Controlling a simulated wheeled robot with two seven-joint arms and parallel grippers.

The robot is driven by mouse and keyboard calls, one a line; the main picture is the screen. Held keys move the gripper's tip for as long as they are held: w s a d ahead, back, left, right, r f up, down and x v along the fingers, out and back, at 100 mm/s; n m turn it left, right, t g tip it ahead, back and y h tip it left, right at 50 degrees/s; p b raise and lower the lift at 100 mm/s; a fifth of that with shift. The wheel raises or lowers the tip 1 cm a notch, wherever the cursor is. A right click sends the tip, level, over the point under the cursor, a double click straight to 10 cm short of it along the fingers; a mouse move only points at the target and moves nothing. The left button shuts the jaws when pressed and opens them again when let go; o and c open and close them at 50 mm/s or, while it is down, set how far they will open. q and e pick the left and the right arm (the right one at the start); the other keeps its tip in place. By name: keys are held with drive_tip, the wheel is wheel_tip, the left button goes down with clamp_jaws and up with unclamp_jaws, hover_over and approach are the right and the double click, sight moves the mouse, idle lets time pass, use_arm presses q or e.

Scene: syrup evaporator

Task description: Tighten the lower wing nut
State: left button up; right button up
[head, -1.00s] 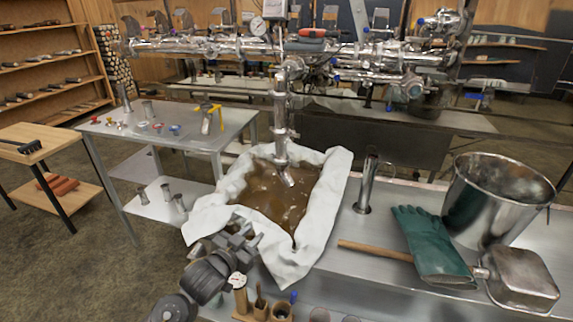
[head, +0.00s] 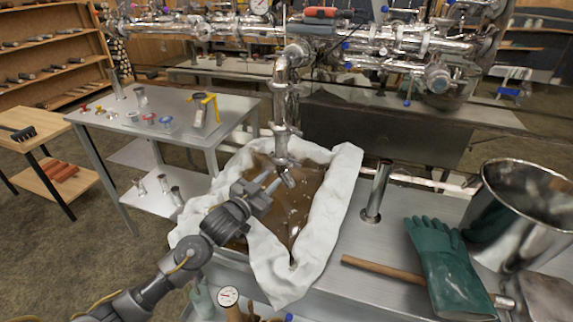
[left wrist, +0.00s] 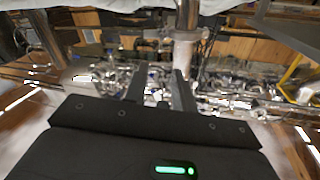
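A shiny vertical pipe (head: 281,110) with clamped joints comes down over the cloth-lined basin. Its lower clamp (head: 284,161) sits just above the slanted spout; the lower wing nut is too small to make out. My left gripper (head: 270,183) is over the basin, just left of and slightly below this clamp, apart from it as far as I can tell. In the left wrist view its two dark fingers (left wrist: 158,75) stand apart with nothing between them. A clamped pipe (left wrist: 187,33) shows beyond the fingers there. My right gripper is not in view.
White cloth (head: 331,200) drapes over the basin of brown liquid (head: 300,210). A steel cylinder (head: 376,190), green glove (head: 448,270), wooden handle (head: 385,270) and steel bucket (head: 510,220) stand or lie at right. A side table (head: 175,112) with clamp parts is at left.

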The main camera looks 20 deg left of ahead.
sight(288, 166)
use_arm(q)
drive_tip(key=x, duration=0.9)
drive_tip(key=shift+w+f, duration=0.1)
clamp_jaws()
